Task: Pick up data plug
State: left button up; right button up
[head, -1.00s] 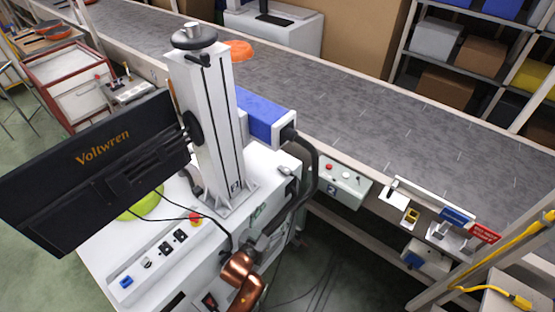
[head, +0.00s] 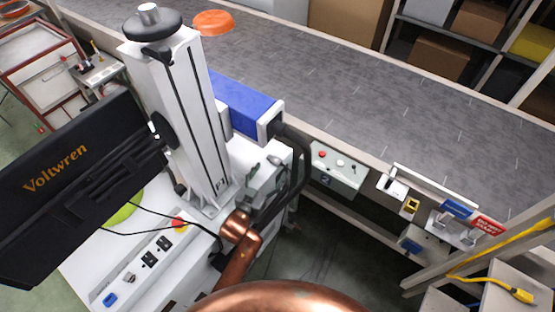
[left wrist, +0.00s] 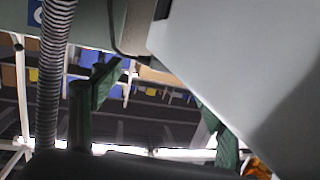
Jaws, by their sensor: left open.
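A small grey piece (head: 275,160) on the white cabinet top, beside the black corrugated hose, may be the data plug; it is too small to tell. My left gripper (head: 262,178) is close beside it, at its lower left in the head view. In the left wrist view my left gripper (left wrist: 155,105) has its two green fingers apart, with nothing seen held between them. No plug can be made out in the left wrist view. My right gripper is in neither view.
A black hose (head: 303,165) curves down from the blue marking head (head: 245,105) just right of the gripper. The white column (head: 180,120) and black monitor (head: 75,190) stand left. A yellow cable plug (head: 522,296) lies at lower right. The conveyor (head: 370,95) runs behind.

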aim_at(273, 161)
pick_arm(q)
jog(key=shift+w+a+f, duration=0.1)
jog(key=shift+w, duration=0.35)
jog(key=w, duration=0.1)
jog(key=w+b, duration=0.1)
jog(key=w, duration=0.1)
jog(key=shift+w+d, duration=0.2)
jog(key=shift+d, duration=0.2)
jog(key=shift+w+d+b, duration=0.15)
jog(key=shift+w+b, duration=0.15)
jog(key=shift+w, duration=0.05)
jog(key=shift+w+d, duration=0.1)
jog(key=shift+w, duration=0.05)
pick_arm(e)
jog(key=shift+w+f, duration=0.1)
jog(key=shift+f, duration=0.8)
pick_arm(q)
jog(key=shift+c, duration=0.3)
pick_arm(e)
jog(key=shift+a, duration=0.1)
pick_arm(q)
jog(key=c, duration=1.2)
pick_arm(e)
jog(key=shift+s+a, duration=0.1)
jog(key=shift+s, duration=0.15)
